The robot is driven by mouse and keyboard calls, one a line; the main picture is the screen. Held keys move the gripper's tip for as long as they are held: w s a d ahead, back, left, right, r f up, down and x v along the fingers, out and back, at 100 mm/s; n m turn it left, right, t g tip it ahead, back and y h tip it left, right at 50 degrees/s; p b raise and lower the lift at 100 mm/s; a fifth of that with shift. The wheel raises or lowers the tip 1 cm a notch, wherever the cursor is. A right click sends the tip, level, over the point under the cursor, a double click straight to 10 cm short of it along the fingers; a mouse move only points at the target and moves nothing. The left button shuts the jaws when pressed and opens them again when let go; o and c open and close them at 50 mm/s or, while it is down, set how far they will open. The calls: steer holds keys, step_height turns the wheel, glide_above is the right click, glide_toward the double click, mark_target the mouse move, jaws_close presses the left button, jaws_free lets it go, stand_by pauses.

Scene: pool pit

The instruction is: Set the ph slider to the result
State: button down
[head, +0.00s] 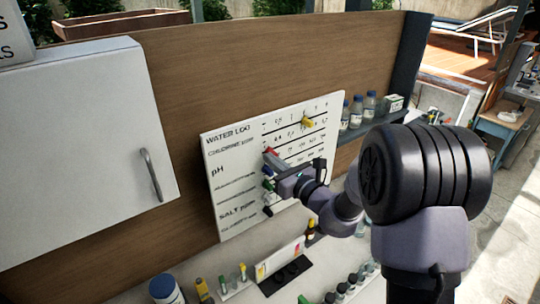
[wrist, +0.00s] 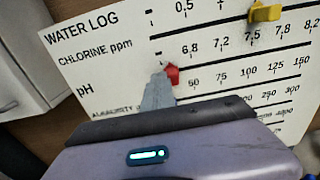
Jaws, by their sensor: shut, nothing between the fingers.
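The white water log board (head: 228,190) hangs on the brown wall and fills much of the wrist view (wrist: 120,50). A red slider (wrist: 172,74) sits near the left end of the pH row, at or just left of the 6.8 mark; it also shows in the head view (head: 269,152). My gripper (wrist: 158,88) is shut and empty, its fingertips close beside the red slider on its left. I cannot tell whether they touch. In the head view my gripper (head: 279,165) reaches the board's left-middle part and partly covers the lower rows.
A yellow slider (wrist: 264,12) sits on the chlorine row. Green (head: 267,185) and black (head: 267,211) sliders sit on lower rows. A white cabinet (head: 80,150) is left of the board. Bottles (head: 370,101) stand on a shelf at right. Vials and a colour card (head: 279,259) stand below.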

steer(key=shift+w+d+p, duration=0.15)
steer(key=shift+w+d, duration=1.45)
steer(key=shift+d, duration=0.8)
steer(key=shift+w+d+p, duration=0.15)
steer(key=shift+w+d, duration=1.5)
steer(key=shift+d, duration=0.75)
steer(key=shift+w+d+p, duration=0.15)
steer(key=shift+w+d, duration=1.45)
steer(key=shift+d, duration=0.8)
steer(key=shift+s+a+b, duration=0.35)
steer(key=shift+s+a, duration=0.15)
steer(key=shift+a, duration=0.2)
steer(key=b+v, duration=0.2)
steer(key=v, duration=0.5)
